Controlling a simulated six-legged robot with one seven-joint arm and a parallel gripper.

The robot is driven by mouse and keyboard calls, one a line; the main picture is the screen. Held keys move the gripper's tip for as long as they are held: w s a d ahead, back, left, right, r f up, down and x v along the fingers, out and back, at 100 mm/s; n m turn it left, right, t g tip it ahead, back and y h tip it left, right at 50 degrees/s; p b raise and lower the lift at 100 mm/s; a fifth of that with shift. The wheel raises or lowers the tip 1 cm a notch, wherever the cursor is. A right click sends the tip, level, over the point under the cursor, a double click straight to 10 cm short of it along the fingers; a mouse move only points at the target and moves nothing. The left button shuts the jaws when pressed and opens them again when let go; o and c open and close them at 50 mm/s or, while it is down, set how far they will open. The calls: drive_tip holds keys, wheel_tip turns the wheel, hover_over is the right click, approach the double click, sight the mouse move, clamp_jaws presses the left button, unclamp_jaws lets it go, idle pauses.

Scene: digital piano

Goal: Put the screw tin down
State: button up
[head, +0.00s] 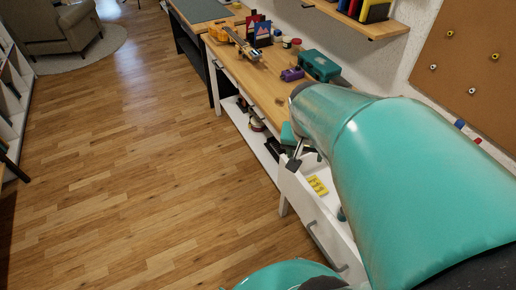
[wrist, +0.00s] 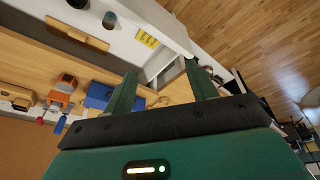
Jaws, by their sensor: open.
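A small round dark-teal container (wrist: 109,19), which may be the screw tin, stands in the open white drawer (wrist: 128,45) in the wrist view. It also shows in the head view (head: 341,214), partly hidden by my arm. No label on it can be read. My gripper (wrist: 158,68) is open, its two green fingers apart with nothing between them. It is over the drawer's edge region, apart from the container. In the head view my arm hides much of the gripper.
Yellow sticky notes (head: 317,185) lie in the drawer. The wooden bench (head: 262,84) bears a green case (head: 320,66), a purple item (head: 292,74), small jars (head: 287,42) and an orange tool (head: 228,32). A lower shelf (head: 246,125) holds items. The wood floor (head: 140,180) at left is clear.

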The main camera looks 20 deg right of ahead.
drive_tip(key=s+a+r+n+t+y, duration=0.1)
drive_tip(key=s+a+r+n, duration=0.1)
drive_tip(key=a, duration=0.4)
drive_tip(key=s+a+r+n+t+y, duration=0.1)
drive_tip(key=s+a+r+n+t, duration=0.1)
drive_tip(key=a+r, duration=0.4)
drive_tip(key=s+a+n, duration=0.1)
drive_tip(key=n, duration=0.1)
drive_tip(key=shift+a+r+n, duration=0.2)
drive_tip(key=shift+r+n, duration=0.05)
drive_tip(key=shift+n, duration=0.15)
drive_tip(key=shift+d, duration=0.15)
